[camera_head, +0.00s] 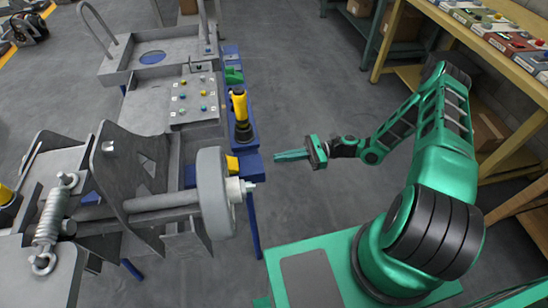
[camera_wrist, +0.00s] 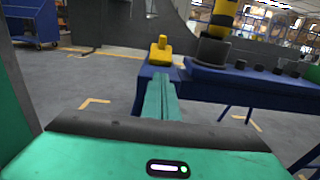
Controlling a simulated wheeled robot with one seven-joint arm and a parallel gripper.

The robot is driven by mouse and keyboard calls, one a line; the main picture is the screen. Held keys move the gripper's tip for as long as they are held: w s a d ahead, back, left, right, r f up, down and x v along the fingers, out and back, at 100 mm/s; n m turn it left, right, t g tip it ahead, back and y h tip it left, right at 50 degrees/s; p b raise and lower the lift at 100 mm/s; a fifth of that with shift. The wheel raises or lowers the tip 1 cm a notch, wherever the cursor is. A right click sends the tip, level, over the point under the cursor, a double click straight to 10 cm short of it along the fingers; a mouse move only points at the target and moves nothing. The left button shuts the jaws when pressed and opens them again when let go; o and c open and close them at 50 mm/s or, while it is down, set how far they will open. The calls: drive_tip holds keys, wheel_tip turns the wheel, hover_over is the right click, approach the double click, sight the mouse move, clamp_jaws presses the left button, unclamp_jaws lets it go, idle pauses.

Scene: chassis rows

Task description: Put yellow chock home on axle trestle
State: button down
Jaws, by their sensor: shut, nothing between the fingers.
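The yellow chock (camera_head: 232,163) sits on the end of a blue bench or trestle (camera_head: 250,164), partly hidden behind the grey wheel disc. The yellow chock also shows in the wrist view (camera_wrist: 158,54), standing on the blue top with a narrow upright part. My gripper (camera_head: 277,156) is shut and empty, to the right of the chock and apart from it in the head view. In the wrist view my shut fingers (camera_wrist: 161,84) point toward the chock, which appears just beyond their tips. Whether the chock is fully seated cannot be told.
A grey wheel disc (camera_head: 216,190) on an axle stands close left of my gripper. A yellow and black upright tool (camera_head: 240,118) stands farther along the blue top. A grey panel with coloured knobs (camera_head: 195,97) lies beyond. Floor is clear between the bench and my arm.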

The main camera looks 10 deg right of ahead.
sight(238, 164)
drive_tip(key=a, duration=1.2)
drive_tip(key=shift+w+a, duration=0.1)
drive_tip(key=shift+w, duration=0.1)
